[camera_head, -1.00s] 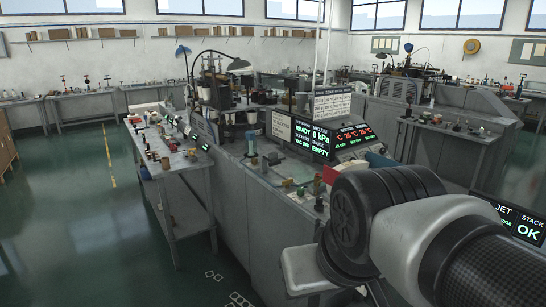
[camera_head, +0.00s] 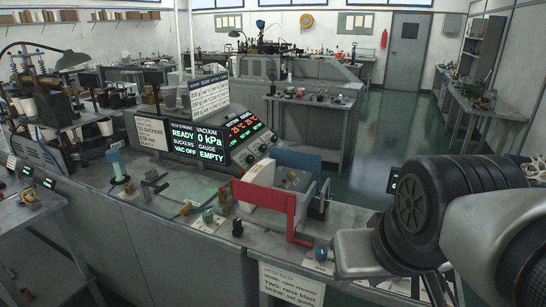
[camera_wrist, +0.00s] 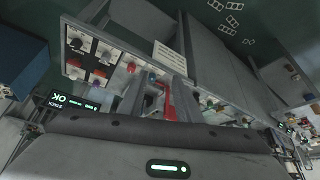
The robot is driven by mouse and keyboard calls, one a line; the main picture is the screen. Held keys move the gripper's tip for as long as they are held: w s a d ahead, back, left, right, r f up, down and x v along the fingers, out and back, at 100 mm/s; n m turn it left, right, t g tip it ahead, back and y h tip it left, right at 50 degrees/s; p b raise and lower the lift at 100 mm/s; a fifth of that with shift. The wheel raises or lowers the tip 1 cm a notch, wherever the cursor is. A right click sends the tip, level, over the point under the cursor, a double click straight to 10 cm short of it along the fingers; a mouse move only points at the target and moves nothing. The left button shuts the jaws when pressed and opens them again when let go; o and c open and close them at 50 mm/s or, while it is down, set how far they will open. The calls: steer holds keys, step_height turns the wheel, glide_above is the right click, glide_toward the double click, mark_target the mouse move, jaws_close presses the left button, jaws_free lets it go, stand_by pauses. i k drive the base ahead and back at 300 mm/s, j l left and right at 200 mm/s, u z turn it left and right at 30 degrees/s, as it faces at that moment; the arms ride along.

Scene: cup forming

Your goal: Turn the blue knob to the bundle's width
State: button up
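The blue knob (camera_head: 321,254) is on the bench's front edge at the lower centre right of the head view, just right of the red bracket's foot. It also shows small in the wrist view (camera_wrist: 151,76). A red guide plate (camera_head: 266,206) and a blue plate (camera_head: 299,166) stand apart behind it.
A display (camera_head: 201,142) reads READY, VAC OFF, 0 kPa and EMPTY. A green knob (camera_head: 208,215) and a black knob (camera_head: 238,228) sit left of the red plate. A paper sign (camera_head: 291,284) hangs on the bench front. Open floor (camera_head: 400,150) lies behind at right.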

mark_target(321, 254)
steer(key=i+j+z, duration=0.1)
steer(key=j, duration=0.25)
steer(key=i+j+z, duration=0.1)
steer(key=i+j, duration=0.2)
steer(key=i+j+z, duration=0.1)
steer(key=j, duration=0.4)
steer(key=i+j, duration=0.2)
steer(key=j, duration=0.2)
steer(key=k+l+z, duration=0.1)
steer(key=l+z, duration=0.4)
steer(key=l, duration=0.85)
